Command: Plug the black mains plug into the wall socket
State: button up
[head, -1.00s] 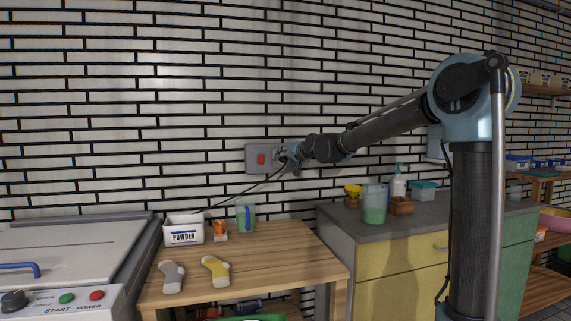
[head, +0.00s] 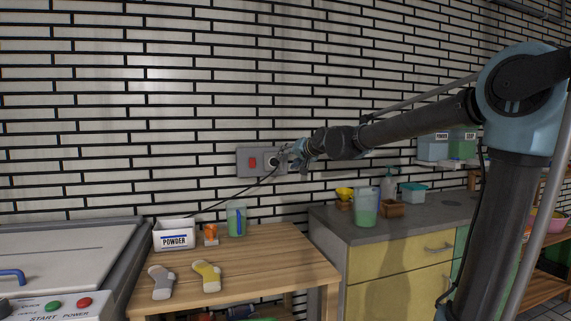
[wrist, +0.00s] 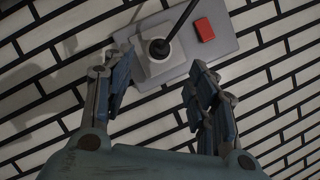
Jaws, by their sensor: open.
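The grey wall socket plate (head: 243,170) is on the brick wall, with a red switch (head: 253,162) on its left half. The black mains plug (head: 272,161) sits at the socket on its right half. In the wrist view the plug (wrist: 160,48) is in the middle of the white socket face (wrist: 163,68), with its cable rising from it. I cannot tell how deep it sits. My gripper (head: 286,158) is just right of the plug. In the wrist view my gripper (wrist: 158,86) is open and empty, its fingers apart from the plug.
The plug's dark cable (head: 235,193) runs down left to behind a white POWDER box (head: 174,235) on the wooden table (head: 255,265). A green jug (head: 236,220) stands on that table. A grey counter (head: 335,222) with containers is at the right.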

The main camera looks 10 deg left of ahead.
jog(key=shift+s+d+r, duration=0.2)
jog(key=shift+s+d, duration=0.3)
jog(key=s+d+f+g+h, duration=0.1)
jog(key=s+d+f+h, duration=0.1)
jog(key=s+d+f, duration=0.55)
jog(key=s+d+f+g+h, duration=0.15)
jog(key=d+f, duration=0.35)
jog(key=d, duration=0.6)
jog(key=s+d+f+g+h, duration=0.1)
jog(key=s+d+f+h, duration=0.1)
jog(key=s+d+f, duration=0.55)
jog(key=s+d+f+m+g+h, duration=0.1)
jog(key=s+d+f+g+h, duration=0.3)
jog(key=s+d+f, duration=1.3)
jog(key=shift+s+d+f+h, duration=0.3)
jog(key=shift+s+d, duration=0.25)
jog(key=shift+s, duration=0.25)
jog(key=shift+g, duration=0.25)
